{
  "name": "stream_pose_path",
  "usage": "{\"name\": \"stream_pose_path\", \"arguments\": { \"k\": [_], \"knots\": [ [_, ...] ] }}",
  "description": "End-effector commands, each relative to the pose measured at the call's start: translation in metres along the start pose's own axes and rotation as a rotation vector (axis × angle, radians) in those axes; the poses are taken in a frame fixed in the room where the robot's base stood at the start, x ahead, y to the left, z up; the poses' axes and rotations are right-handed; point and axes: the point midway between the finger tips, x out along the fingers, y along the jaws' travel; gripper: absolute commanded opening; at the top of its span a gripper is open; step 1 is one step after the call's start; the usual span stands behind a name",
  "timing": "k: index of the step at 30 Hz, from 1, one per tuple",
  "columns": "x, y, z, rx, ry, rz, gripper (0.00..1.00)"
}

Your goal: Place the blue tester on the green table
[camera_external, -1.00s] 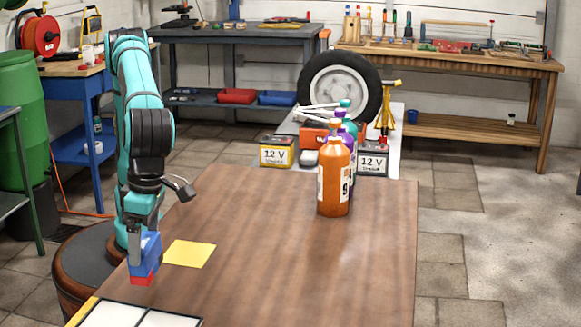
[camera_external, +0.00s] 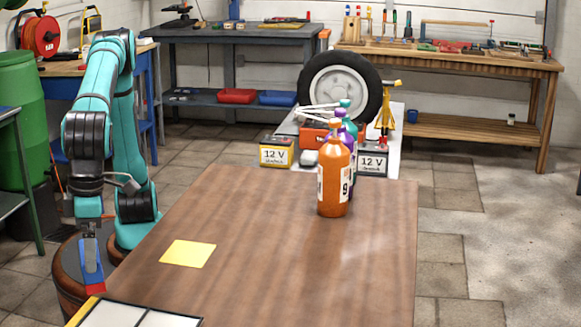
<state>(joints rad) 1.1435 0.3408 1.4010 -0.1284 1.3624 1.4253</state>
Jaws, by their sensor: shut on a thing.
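The blue tester (camera_external: 93,280), a blue block with a red part at its lower end, is held in my gripper (camera_external: 88,247), which is shut on it. It hangs slightly tilted, just left of the brown table's left edge and above the yellow-edged white panel's far corner. A table with a dark green frame (camera_external: 17,201) stands at the left picture edge, largely cut off. My gripper is to the right of it and apart from it.
The brown table (camera_external: 270,265) bears a yellow sheet (camera_external: 187,253), a white panel (camera_external: 125,316) and several bottles, an orange one (camera_external: 335,180) in front. A green barrel (camera_external: 22,100) stands behind the green-framed table. Open floor lies to the right.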

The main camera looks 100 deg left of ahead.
Motion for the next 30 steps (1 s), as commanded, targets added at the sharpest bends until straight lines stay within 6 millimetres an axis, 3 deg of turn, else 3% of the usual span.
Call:
{"name": "stream_pose_path", "arguments": {
  "k": [3,9,17,30],
  "knots": [
    [0.018,0.003,-0.032,-0.123,0.004,-0.023,0.67],
    [0.044,0.009,-0.074,-0.319,0.015,-0.053,0.67],
    [0.080,0.024,-0.116,-0.550,0.014,-0.077,0.67],
    [0.153,0.066,-0.183,-0.984,0.002,-0.126,0.67]
  ]
}}
